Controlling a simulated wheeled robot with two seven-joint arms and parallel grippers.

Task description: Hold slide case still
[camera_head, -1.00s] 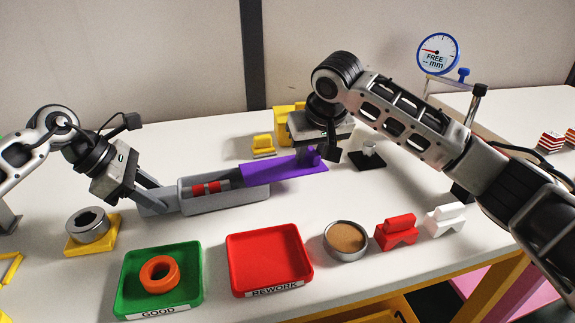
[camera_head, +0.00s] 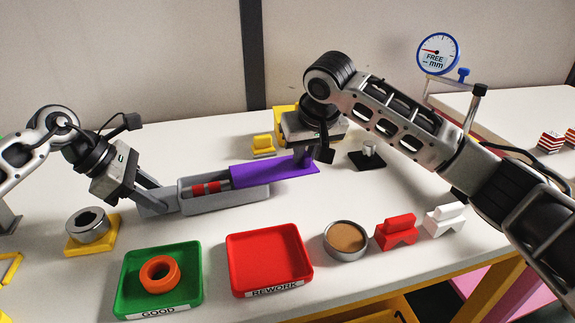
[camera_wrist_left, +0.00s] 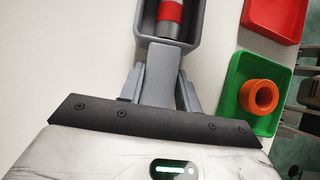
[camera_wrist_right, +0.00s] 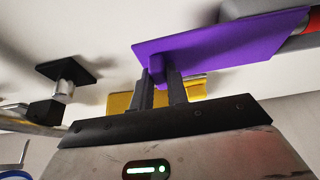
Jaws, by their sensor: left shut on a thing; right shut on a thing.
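The grey slide case (camera_head: 228,199) lies on the white table, with its purple lid (camera_head: 270,171) slid partly off to the right. A red and grey cylindrical part (camera_head: 205,188) shows in the uncovered left end. My left gripper (camera_head: 160,198) is shut on the case's left end tab, also seen in the left wrist view (camera_wrist_left: 172,75). My right gripper (camera_head: 316,152) is shut on the small upright knob of the purple lid, which shows in the right wrist view (camera_wrist_right: 157,67). The lid still overlaps the case's right part.
A green GOOD tray (camera_head: 127,284) holds an orange ring (camera_head: 160,273). A red REWORK tray (camera_head: 268,262) is empty. A round bowl (camera_head: 346,240), red block (camera_head: 396,232) and white block (camera_head: 445,220) stand at the front right. A metal ring on a yellow base (camera_head: 90,227) sits at left.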

